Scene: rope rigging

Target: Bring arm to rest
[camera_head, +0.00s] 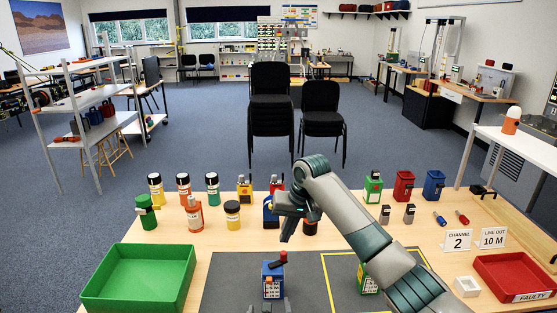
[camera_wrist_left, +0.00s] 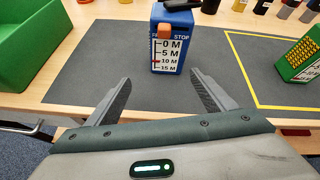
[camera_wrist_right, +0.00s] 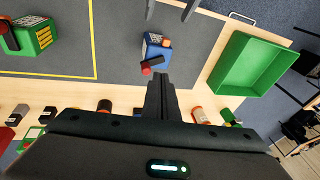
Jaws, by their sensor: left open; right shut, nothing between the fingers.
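My right arm reaches in from the right in the head view, and its gripper (camera_head: 288,232) hangs over the back of the mat. In the right wrist view the right gripper (camera_wrist_right: 161,80) is shut and empty, apart from the blue device. My left gripper (camera_head: 270,308) shows only its tips at the bottom edge of the head view. In the left wrist view the left gripper (camera_wrist_left: 160,82) is open and empty, facing the blue device (camera_wrist_left: 168,52) with its depth scale. That blue device (camera_head: 273,283) stands upright on the grey mat (camera_head: 225,275), between and beyond the left fingertips.
A green tray (camera_head: 140,275) stands left and a red tray (camera_head: 510,272) right. A green device (camera_head: 367,280) stands in the yellow-outlined area, partly hidden by my right arm. Several bottles and devices line the back of the table. Mat around the blue device is bare.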

